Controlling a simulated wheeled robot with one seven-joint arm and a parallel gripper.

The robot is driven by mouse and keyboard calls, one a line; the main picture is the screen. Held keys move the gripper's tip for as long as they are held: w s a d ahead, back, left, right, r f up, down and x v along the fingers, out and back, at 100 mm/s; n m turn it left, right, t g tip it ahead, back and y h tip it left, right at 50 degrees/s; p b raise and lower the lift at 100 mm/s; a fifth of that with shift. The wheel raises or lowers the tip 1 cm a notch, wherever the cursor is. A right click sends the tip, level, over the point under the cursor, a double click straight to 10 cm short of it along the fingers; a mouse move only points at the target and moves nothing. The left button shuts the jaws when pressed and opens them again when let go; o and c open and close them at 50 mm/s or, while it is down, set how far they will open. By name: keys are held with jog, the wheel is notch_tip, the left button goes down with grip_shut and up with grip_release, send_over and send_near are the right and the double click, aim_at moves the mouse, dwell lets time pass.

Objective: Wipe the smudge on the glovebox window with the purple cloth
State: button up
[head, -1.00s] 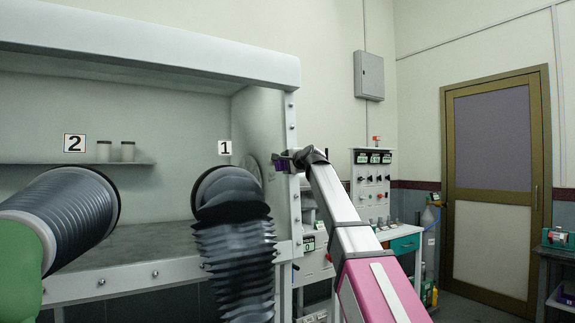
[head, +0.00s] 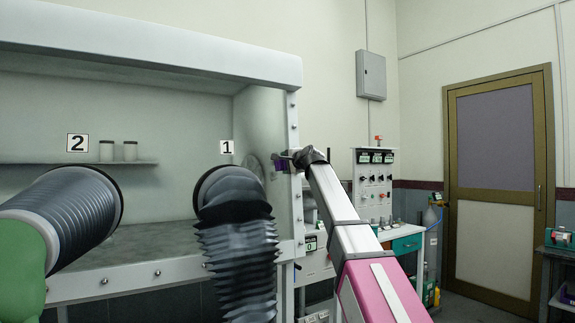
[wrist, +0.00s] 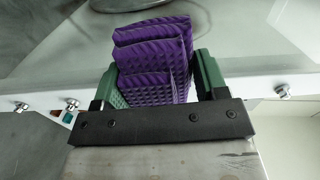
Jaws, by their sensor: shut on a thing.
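The purple cloth (wrist: 152,52) is folded between the two green fingers of my gripper (wrist: 155,75) in the wrist view. My gripper is shut on it. In the head view my gripper (head: 282,160) is at the right edge of the glovebox window (head: 265,110), and a little of the cloth (head: 279,166) shows there. The cloth is at or close to the pane; I cannot tell whether it touches. A faint darker patch, possibly the smudge (head: 252,164), shows on the window just left of my gripper.
Glove port 1 with its hanging dark sleeve (head: 235,225) is left of my gripper. A second sleeve (head: 70,215) sticks out at the far left. The white bolted frame (head: 296,200) edges the window. A control panel (head: 375,180) stands behind my arm.

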aim_at(279, 168)
jog(key=shift+s+a, duration=0.65)
jog(key=shift+a, duration=0.35)
jog(key=shift+s+a, duration=0.65)
jog(key=shift+a, duration=0.35)
jog(key=shift+s+a, duration=0.65)
jog(key=shift+a, duration=0.35)
jog(key=shift+s+f, duration=0.15)
jog(key=shift+f, duration=0.85)
jog(key=shift+w+d, duration=0.5)
jog(key=shift+d, duration=0.35)
jog(key=shift+w+d, duration=0.5)
jog(key=shift+d, duration=0.35)
jog(key=shift+w+d, duration=1.15)
jog(key=shift+d, duration=0.25)
jog(key=shift+s+a+f, duration=0.35)
jog(key=shift+s+a, duration=0.4)
jog(key=shift+a, duration=0.25)
jog(key=shift+s+a+f, duration=0.3)
jog(key=shift+s+a, duration=0.45)
jog(key=shift+a, duration=0.3)
jog(key=shift+s+a+f, duration=0.35)
jog(key=shift+s+a, duration=0.4)
jog(key=shift+a, duration=0.25)
jog(key=shift+d, duration=0.1)
jog(key=shift+v, duration=2.95)
